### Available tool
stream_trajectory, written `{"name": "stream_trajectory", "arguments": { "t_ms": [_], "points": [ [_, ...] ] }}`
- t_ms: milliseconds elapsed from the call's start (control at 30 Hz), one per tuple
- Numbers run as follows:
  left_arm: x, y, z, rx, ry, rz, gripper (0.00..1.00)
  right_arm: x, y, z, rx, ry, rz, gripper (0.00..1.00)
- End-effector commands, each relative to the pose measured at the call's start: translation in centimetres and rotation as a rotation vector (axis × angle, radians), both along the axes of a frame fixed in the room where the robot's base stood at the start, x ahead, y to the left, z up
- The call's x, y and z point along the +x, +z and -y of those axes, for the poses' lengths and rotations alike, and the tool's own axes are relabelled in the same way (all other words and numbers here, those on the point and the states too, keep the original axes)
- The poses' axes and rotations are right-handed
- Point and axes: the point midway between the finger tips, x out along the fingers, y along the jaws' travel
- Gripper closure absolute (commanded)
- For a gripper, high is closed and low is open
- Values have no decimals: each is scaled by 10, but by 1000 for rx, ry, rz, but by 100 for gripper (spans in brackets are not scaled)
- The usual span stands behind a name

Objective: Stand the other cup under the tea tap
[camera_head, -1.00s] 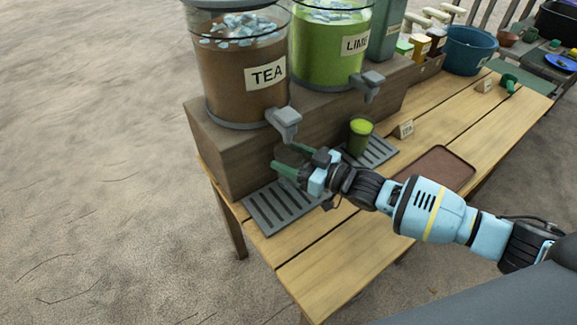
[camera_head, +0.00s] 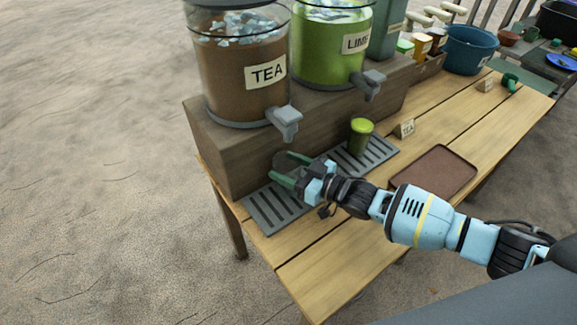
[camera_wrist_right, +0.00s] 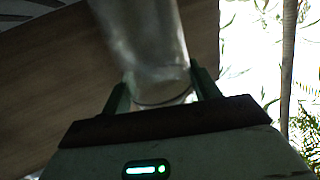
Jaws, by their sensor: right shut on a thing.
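The tea dispenser (camera_head: 240,90) has a grey tap (camera_head: 285,122) above a grey slotted drip tray (camera_head: 262,209). My right gripper (camera_head: 287,168) is below this tap, close to the wooden stand. It is shut on a clear, empty-looking cup (camera_wrist_right: 145,45), seen between its fingers in the right wrist view. In the head view the cup is faint and mostly hidden, so I cannot tell whether its base touches the tray. The other cup, filled with green drink (camera_head: 360,138), stands on the second drip tray (camera_head: 377,153) under the lime tap (camera_head: 368,84). My left gripper is out of view.
The wooden stand (camera_head: 232,160) runs behind the trays. A small tea card (camera_head: 404,128) and an empty brown tray (camera_head: 436,170) lie to the right. A blue tub (camera_head: 470,50) stands farther back. The near table top (camera_head: 320,260) is clear.

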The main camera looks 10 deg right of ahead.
Motion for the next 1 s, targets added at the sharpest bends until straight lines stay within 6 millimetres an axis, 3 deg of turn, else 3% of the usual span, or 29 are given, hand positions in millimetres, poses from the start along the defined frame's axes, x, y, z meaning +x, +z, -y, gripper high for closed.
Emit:
{"name": "stream_trajectory", "arguments": {
  "t_ms": [33,167,567,1000],
  "points": [
    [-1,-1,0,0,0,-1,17,0,-1,0,1,0,-1,35],
    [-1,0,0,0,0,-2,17,0,0,0,0,0,0,18],
    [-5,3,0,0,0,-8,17,-1,5,2,-1,-1,1,17],
    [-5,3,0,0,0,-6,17,-59,4,59,-2,-1,-2,17]
  ]
}}
